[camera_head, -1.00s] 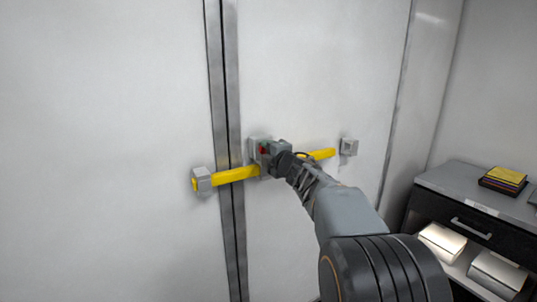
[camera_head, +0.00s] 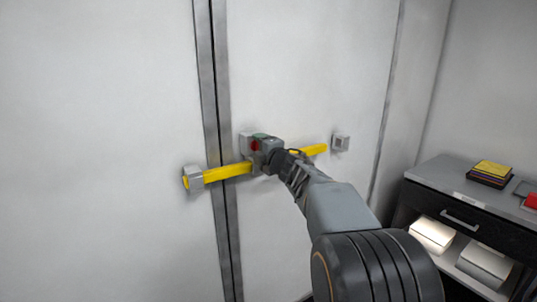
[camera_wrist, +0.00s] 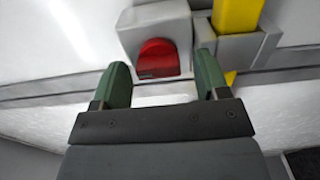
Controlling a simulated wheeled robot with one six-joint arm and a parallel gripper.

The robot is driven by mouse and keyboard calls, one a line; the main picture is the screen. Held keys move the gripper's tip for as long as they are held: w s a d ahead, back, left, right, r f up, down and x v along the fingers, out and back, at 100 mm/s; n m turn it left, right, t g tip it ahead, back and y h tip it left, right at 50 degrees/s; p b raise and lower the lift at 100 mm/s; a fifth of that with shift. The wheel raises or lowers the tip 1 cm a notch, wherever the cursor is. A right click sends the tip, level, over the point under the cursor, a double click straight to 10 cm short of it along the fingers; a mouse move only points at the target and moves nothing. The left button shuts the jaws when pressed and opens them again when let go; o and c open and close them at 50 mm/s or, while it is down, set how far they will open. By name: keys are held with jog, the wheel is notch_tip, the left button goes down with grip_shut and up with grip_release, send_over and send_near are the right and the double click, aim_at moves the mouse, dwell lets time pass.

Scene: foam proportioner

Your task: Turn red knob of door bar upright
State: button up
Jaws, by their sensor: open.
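The red knob (camera_wrist: 158,58) sits on a grey housing in the wrist view, near the top middle. In the head view the red knob (camera_head: 255,145) shows as a small red patch beside my gripper. The yellow door bar (camera_head: 228,172) lies across the seam of the white double doors; its yellow end (camera_wrist: 238,14) also shows in the wrist view. My gripper (camera_wrist: 162,66) is open. Its two green fingers stand on either side of the knob, with gaps to it. I cannot tell how deep the fingers reach along the knob.
Grey brackets hold the bar, one on the left door (camera_head: 193,179) and one at the right (camera_head: 340,142). A grey-topped cabinet (camera_head: 440,172) with a dark drawer stands at the right, bearing stacked yellow items (camera_head: 490,172). The doors (camera_head: 110,100) are otherwise bare.

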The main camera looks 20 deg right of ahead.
jog(key=s+d, duration=0.1)
jog(key=s, duration=1.2)
jog(key=shift+s+d, duration=0.15)
jog(key=shift+d, duration=0.1)
jog(key=s+d+f+m+g+h+p, duration=0.15)
jog(key=d+f+m+g+h, duration=0.3)
jog(key=d+m+h, duration=0.55)
jog(key=s+a+f+m+g+y+p, duration=0.1)
jog(key=s+a+f+m+g+p, duration=0.3)
jog(key=m, duration=0.4)
jog(key=s+a+g+y+p, duration=0.2)
jog(key=s+a+y+p, duration=0.1)
jog(key=a, duration=0.6)
jog(key=s+a+f+m+g+y+p, duration=0.1)
jog(key=s+a+g+y+p, duration=0.2)
jog(key=s+a+p, duration=0.2)
jog(key=s+a, duration=0.3)
jog(key=a, duration=0.2)
jog(key=shift+s+g+y, duration=0.2)
jog(key=shift+g+y, duration=0.15)
jog(key=shift+y, duration=0.05)
